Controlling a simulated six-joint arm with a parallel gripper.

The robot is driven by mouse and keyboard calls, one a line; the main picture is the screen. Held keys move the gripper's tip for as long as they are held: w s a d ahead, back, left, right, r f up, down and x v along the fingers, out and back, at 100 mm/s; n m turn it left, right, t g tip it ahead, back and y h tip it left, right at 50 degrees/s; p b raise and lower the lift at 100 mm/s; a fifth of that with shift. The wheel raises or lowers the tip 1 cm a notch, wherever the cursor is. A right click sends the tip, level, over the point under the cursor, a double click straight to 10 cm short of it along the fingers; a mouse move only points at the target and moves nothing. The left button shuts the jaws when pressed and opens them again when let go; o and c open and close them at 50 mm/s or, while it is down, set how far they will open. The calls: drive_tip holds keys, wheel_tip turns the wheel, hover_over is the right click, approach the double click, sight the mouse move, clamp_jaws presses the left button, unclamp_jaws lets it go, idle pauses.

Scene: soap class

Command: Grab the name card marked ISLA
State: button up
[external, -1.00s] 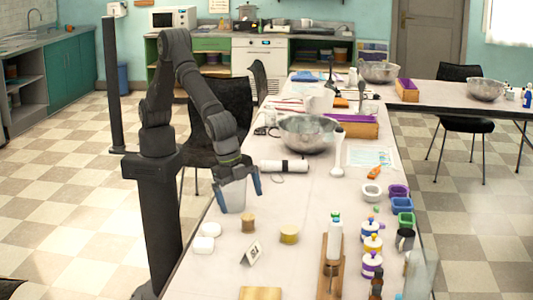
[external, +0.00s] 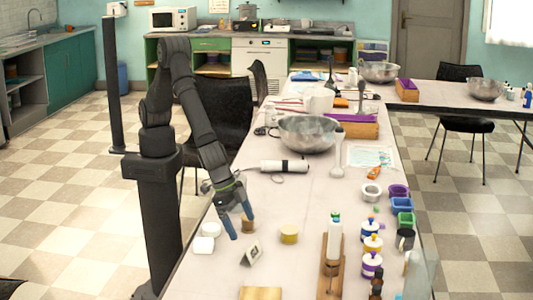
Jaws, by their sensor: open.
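A small white name card (external: 252,253) stands tilted on the near part of the long table. Dark lettering shows on its front, too small to read for certain. My gripper (external: 241,227) is open, fingers pointing down, just behind and slightly left of the card. It is apart from the card in the picture. A small brown cylinder (external: 248,225) shows close to the fingers. I cannot tell whether they touch it.
White soap blocks (external: 204,244) lie left of the card and a yellow round piece (external: 289,235) right of it. A wooden board (external: 261,293) lies in front. A white bottle (external: 335,240) stands on a wooden stand further right.

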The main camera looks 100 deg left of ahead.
sight(251, 246)
drive_tip(key=x, duration=0.9)
drive_tip(key=shift+a, duration=0.2)
drive_tip(key=shift+r, duration=0.1)
drive_tip(key=c, duration=0.9)
